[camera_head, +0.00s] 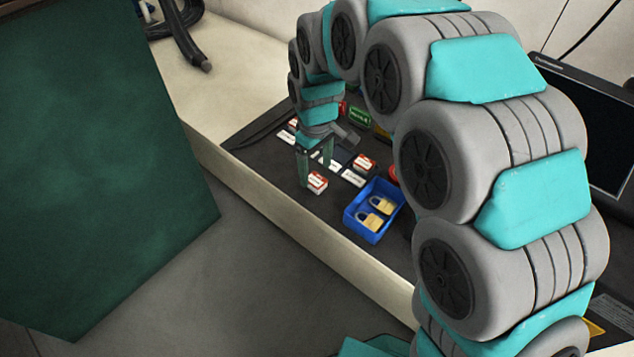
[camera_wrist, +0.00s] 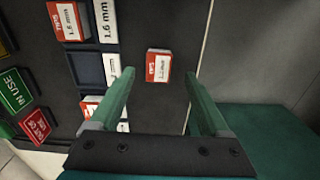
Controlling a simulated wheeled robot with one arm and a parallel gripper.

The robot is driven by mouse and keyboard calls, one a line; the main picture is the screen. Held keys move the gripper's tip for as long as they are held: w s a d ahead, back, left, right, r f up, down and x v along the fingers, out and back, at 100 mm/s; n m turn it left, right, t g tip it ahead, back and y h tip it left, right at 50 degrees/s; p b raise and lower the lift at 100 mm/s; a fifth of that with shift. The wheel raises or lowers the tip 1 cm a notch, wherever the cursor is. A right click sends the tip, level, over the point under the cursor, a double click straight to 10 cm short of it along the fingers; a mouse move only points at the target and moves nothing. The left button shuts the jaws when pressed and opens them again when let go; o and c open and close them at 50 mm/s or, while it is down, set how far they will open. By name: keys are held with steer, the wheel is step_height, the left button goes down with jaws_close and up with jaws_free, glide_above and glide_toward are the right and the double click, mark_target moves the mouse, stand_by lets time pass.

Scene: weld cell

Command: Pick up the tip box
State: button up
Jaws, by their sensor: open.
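A small red and white tip box (camera_head: 317,182) sits on the dark mat near the front edge of the bench. In the wrist view this tip box (camera_wrist: 158,66) lies ahead, in line with the gap between my fingertips. My gripper (camera_head: 315,172) is open and points down close to the box; its green fingers (camera_wrist: 159,75) show nothing held. Another tip box (camera_head: 365,162) stands farther right and shows in the wrist view (camera_wrist: 67,20) beside a white 1.6 mm label (camera_wrist: 106,20). A third box (camera_wrist: 91,106) is partly hidden by the left finger.
A blue tray (camera_head: 352,226) with brass padlocks (camera_head: 369,219) stands right of the box. A green IN USE tag (camera_wrist: 15,92) and a red tag (camera_wrist: 36,126) lie on the mat. A pale bench edge (camera_head: 280,218) runs along the front; a monitor (camera_head: 600,125) stands at right.

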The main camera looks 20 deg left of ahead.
mark_target(316, 179)
step_height(316, 179, down, 4)
steer(key=shift+w+r, duration=0.1)
steer(key=shift+r, duration=0.2)
jaws_close()
stand_by(0.4)
